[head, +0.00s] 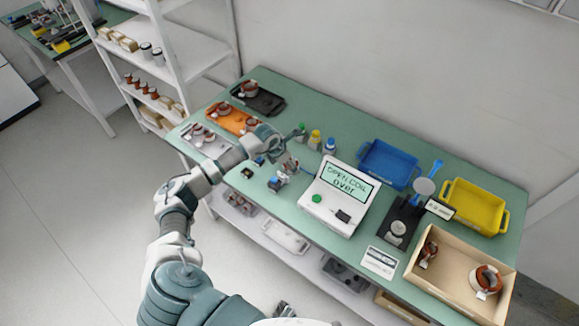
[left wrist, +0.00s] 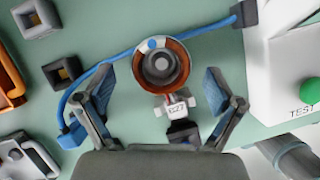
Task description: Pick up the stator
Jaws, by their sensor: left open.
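In the left wrist view, a stator (left wrist: 161,66), a copper-coloured ring with a grey centre, sits above the green bench with a white tag marked "C27" below it. My left gripper (left wrist: 158,84) is open, with one finger on each side of the stator and a visible gap to both. In the head view, my left gripper (head: 290,164) is low over the bench, left of the tester, and largely hides this stator.
A white tester (head: 335,200) reading "OPEN COIL over" stands right of my left gripper. A blue cable (left wrist: 190,34) runs past the stator. Small bottles (head: 315,138) stand behind. A blue bin (head: 388,163), a yellow bin (head: 474,207) and a box with stators (head: 455,288) are farther right.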

